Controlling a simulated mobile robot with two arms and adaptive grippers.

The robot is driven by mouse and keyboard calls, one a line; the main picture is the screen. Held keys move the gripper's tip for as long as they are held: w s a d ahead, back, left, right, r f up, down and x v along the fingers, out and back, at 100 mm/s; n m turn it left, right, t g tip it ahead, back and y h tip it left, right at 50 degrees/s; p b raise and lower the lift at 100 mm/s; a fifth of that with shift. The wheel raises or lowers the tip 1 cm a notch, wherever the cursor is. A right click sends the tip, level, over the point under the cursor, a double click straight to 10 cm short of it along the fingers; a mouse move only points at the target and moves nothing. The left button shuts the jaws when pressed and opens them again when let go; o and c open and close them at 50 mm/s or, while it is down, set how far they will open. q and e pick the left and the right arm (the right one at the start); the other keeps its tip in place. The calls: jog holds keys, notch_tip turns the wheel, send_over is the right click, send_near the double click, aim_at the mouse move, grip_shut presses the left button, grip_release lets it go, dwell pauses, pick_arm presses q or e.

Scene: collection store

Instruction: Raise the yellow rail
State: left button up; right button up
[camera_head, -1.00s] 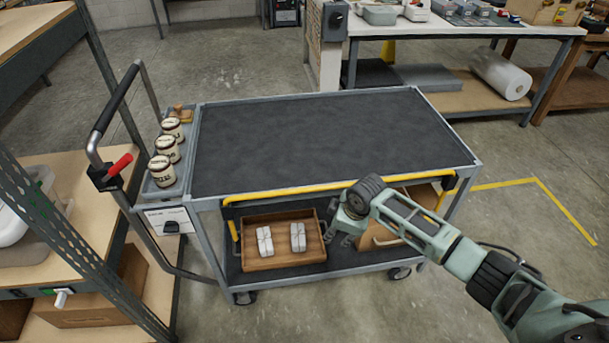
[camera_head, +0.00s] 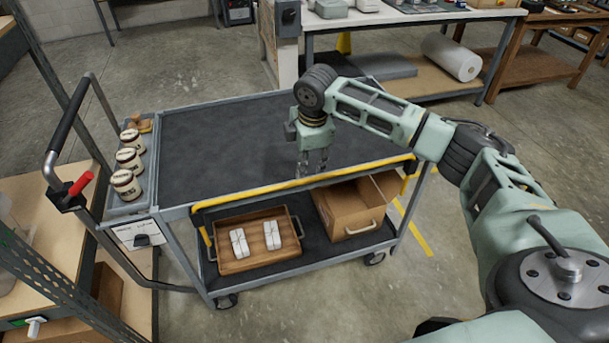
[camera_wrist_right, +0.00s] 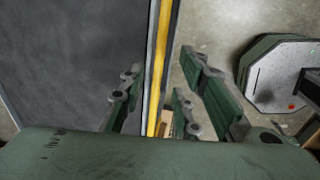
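The yellow rail (camera_head: 250,193) runs along the front long side of the grey cart (camera_head: 220,140), close to the top's front edge. My right gripper (camera_head: 313,172) points down from above, just over the middle of the rail. In the right wrist view, the yellow rail (camera_wrist_right: 160,60) passes between the spread fingers of the right gripper (camera_wrist_right: 158,82), with a finger on either side. It is open, and I cannot tell whether either finger touches the rail. My left gripper is not in view.
A wooden tray (camera_head: 228,263) with two white bundles and a cardboard box (camera_head: 338,212) stand on the lower shelf. Labelled jars (camera_head: 126,185) stand at the cart's left end, beside its handle (camera_head: 68,115). A shelf rack is close on the left. The cart's top is bare.

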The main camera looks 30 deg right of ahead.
aim_at(306, 179)
jog(key=f, duration=0.2)
jog(key=w+f, duration=0.1)
jog(key=f, duration=0.2)
jog(key=f+p, duration=0.1)
jog(key=f, duration=0.1)
jog(key=shift+w+d+f, duration=0.2)
jog(key=shift+f, duration=0.05)
jog(key=shift+c, duration=0.2)
grip_shut()
